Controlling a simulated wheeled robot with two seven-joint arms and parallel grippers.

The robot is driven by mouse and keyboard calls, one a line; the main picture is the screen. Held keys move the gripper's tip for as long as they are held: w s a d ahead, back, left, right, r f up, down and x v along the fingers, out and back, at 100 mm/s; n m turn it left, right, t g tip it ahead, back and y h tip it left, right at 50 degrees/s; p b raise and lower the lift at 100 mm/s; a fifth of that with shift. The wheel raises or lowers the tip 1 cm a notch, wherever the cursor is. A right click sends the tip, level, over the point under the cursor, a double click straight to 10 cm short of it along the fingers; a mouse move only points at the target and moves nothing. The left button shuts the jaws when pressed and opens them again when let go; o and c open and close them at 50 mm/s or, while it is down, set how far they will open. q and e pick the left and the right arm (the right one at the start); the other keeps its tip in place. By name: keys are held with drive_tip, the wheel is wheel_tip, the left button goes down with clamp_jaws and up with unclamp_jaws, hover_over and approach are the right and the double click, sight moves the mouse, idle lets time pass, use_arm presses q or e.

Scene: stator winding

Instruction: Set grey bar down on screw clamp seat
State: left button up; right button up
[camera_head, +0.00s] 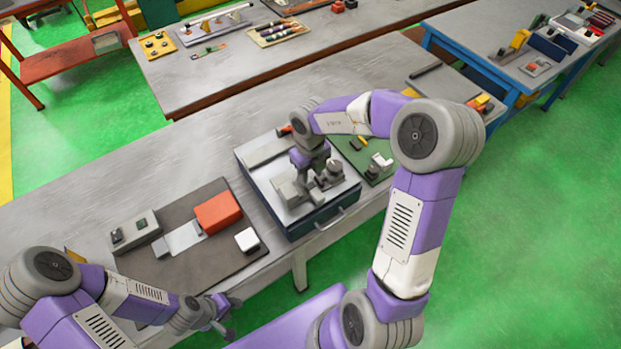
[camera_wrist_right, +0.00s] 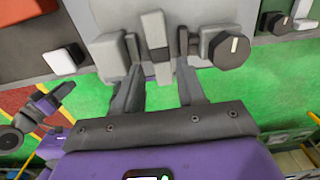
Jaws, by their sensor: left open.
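A light grey bar (camera_wrist_right: 155,35) lies at the screw clamp in the right wrist view, between my right fingers. The screw clamp (camera_wrist_right: 215,45) has a grey block on the left and a dark round knob on the right. In the head view the clamp (camera_head: 290,190) sits on a blue-sided box, partly hidden by my right arm. My right gripper (camera_wrist_right: 160,50) reaches down over the clamp. Its fingers are spread on either side of the bar with a narrow gap showing at each side. My left gripper (camera_head: 229,316) is open and empty, low at the bench's front edge.
The blue-sided box (camera_head: 318,221) stands on the grey bench. Left of it, a dark mat (camera_head: 215,264) bears a red block (camera_head: 217,212), a white block (camera_head: 247,240) and a grey box (camera_head: 135,232). A green board (camera_head: 372,166) with small parts lies to the right.

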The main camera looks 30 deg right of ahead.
sight(311, 185)
wheel_tip(311, 185, up, 7)
drive_tip(key=shift+f+p, duration=0.15)
drive_tip(key=shift+p, duration=0.3)
